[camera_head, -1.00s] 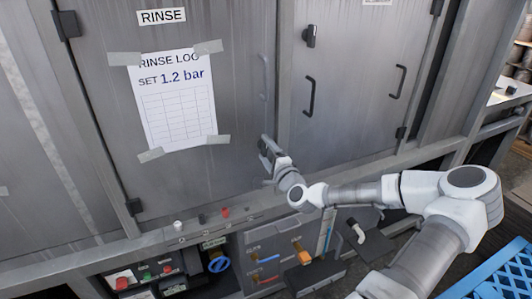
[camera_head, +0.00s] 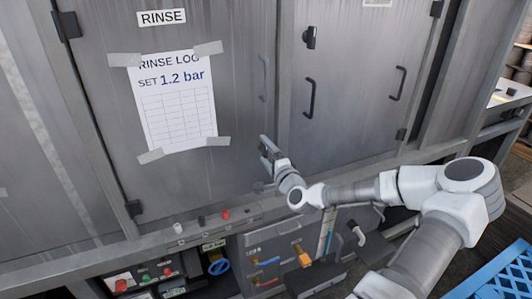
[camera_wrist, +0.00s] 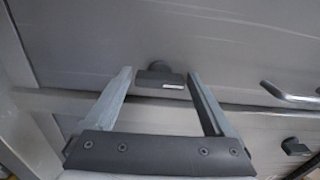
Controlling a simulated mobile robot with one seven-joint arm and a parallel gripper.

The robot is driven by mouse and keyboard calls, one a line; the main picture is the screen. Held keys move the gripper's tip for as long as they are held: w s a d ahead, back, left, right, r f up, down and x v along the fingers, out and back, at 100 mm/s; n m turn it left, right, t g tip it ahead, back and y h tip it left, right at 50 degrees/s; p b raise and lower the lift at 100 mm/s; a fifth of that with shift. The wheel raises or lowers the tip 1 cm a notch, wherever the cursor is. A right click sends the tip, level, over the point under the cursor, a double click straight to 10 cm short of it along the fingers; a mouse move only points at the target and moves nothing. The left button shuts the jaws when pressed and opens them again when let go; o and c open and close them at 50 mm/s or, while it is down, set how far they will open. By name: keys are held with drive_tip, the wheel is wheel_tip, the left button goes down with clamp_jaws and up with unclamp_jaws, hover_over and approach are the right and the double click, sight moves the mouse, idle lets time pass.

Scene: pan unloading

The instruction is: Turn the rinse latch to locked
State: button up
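The rinse door (camera_head: 235,110) is the grey panel under the RINSE sign, and it looks closed. The rinse latch (camera_wrist: 158,74) is a small dark knob with a short bar and a pale mark, on the door beside the seam in the wrist view. Its bar runs roughly along the seam. In the head view my gripper hides the latch. My gripper (camera_head: 267,146) is at the rinse door's lower right edge. In the wrist view my gripper (camera_wrist: 160,72) is open, with one finger on each side of the latch; I cannot tell whether they touch it.
The rinse door's handle (camera_head: 264,78) is above my gripper. The right door (camera_head: 345,120) has its own latch (camera_head: 310,37) and a dark handle (camera_head: 309,97). A taped log sheet (camera_head: 176,102) hangs on the rinse door. A control panel with buttons and valves (camera_head: 280,262) sits below.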

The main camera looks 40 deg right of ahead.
drive_tip(key=p+v, duration=0.4)
drive_tip(key=v, duration=1.3)
drive_tip(key=shift+s, duration=0.15)
drive_tip(key=shift+a, duration=0.1)
